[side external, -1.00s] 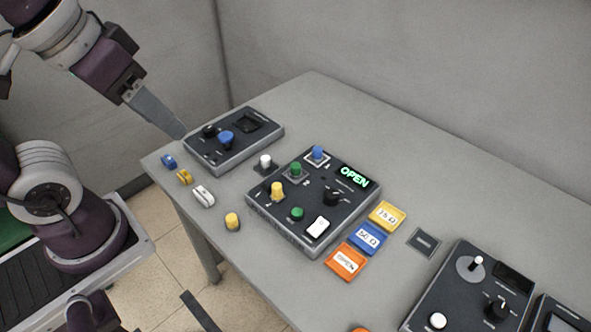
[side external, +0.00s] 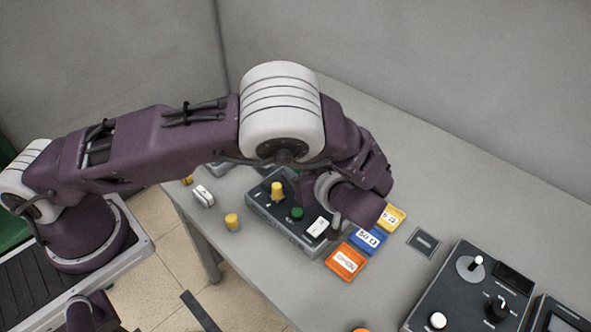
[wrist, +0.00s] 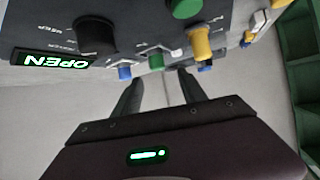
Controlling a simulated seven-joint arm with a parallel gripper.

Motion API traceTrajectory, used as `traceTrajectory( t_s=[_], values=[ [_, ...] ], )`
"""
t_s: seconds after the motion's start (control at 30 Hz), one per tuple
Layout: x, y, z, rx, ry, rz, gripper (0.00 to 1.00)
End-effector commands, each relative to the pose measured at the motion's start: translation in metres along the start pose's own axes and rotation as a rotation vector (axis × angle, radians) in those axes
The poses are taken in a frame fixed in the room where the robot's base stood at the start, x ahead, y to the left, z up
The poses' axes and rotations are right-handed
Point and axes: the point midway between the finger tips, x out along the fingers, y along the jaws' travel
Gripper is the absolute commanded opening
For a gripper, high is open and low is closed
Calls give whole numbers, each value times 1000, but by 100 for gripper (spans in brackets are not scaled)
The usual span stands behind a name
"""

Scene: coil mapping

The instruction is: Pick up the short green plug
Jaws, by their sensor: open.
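Two green pieces show on the dark control box (side external: 262,214). One is a low green knob (side external: 297,213) near its front edge, large at the top of the wrist view (wrist: 185,8). The other is a green plug (wrist: 155,62) on a pale square socket, between a blue plug (wrist: 124,72) and a yellow peg (wrist: 201,42). I cannot tell for sure which is the short green plug. In the side view my arm hides the fingertips and the back of the box.
The box's display (wrist: 52,60) reads OPEN. Orange (side external: 345,262), blue (side external: 368,239) and yellow (side external: 394,217) tiles lie beside the box. A yellow peg (side external: 232,221) and a white piece (side external: 203,196) stand at the left. Another dark device (side external: 468,290) is at right.

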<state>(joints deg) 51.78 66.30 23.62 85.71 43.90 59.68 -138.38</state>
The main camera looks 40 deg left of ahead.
Motion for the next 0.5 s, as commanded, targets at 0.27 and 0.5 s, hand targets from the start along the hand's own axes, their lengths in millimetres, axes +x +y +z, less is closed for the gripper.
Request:
traceTrajectory(
  t_s=[0.27, 0.5],
  values=[
    [46, 2, 7, 1, -3, -4, 49],
    [48, 2, 7, 1, -4, -2, 47]
  ],
)
